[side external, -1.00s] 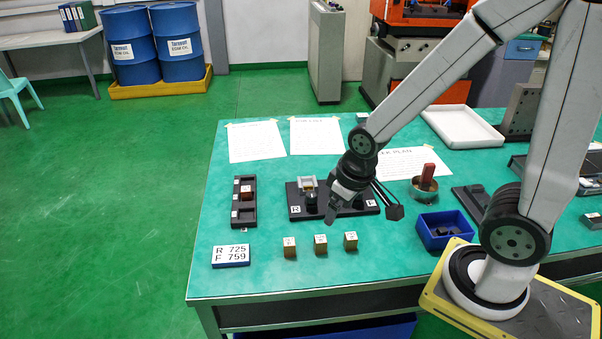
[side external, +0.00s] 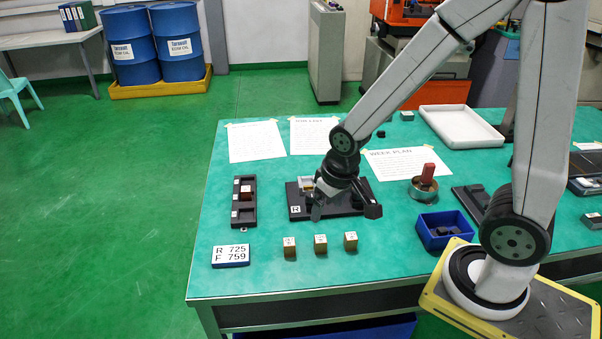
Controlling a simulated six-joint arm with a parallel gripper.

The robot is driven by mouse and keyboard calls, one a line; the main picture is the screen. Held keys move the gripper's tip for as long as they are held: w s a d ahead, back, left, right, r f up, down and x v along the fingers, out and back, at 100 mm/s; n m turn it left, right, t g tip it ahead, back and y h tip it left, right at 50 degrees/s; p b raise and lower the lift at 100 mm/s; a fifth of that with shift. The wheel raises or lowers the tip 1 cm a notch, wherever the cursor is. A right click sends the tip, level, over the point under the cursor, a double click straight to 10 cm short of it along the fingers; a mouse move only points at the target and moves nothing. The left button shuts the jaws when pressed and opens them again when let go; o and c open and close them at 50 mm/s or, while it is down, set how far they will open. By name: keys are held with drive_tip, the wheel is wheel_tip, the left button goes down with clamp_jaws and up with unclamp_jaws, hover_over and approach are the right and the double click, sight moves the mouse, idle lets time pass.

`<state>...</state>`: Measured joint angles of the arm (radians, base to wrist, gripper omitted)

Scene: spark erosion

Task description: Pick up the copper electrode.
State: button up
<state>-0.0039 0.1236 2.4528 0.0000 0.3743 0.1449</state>
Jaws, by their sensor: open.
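A small reddish-brown, copper-coloured block (side external: 246,193) sits in the middle part of a narrow black tray (side external: 236,217) on the left of the bench. Three brownish-gold blocks with pale labelled tops stand in a row at the front: left (side external: 289,248), middle (side external: 320,245) and right (side external: 350,242). I cannot tell for certain which is the copper electrode. My gripper (side external: 345,212) is open, its fingers spread low over a black plate (side external: 297,210) marked R. It hides the plate's right part and much of a small pale holder (side external: 306,183) on it.
A white sign (side external: 231,254) reading R 725, F 759 lies at the front left. A round tin (side external: 417,191) with a red block, a blue bin (side external: 430,237) and a white tray (side external: 460,126) are on the right.

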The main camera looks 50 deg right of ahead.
sight(289, 243)
drive_tip(key=w+f+m, duration=0.2)
drive_tip(key=w+f, duration=0.1)
drive_tip(key=w+f+m+g, duration=0.1)
drive_tip(key=w+f+m, duration=0.1)
drive_tip(key=w+f, duration=0.1)
drive_tip(key=w+f+m+g, duration=0.1)
drive_tip(key=w+f+m, duration=0.2)
drive_tip(key=shift+w+a+f, duration=0.3)
drive_tip(key=shift+a, duration=0.05)
drive_tip(key=shift+w+f, duration=0.25)
drive_tip(key=shift+f, duration=0.15)
drive_tip(key=shift+f, duration=0.1)
drive_tip(key=shift+f, duration=1.15)
drive_tip(key=shift+f, duration=0.15)
drive_tip(key=shift+a+f, duration=0.2)
drive_tip(key=shift+f, duration=2.25)
clamp_jaws()
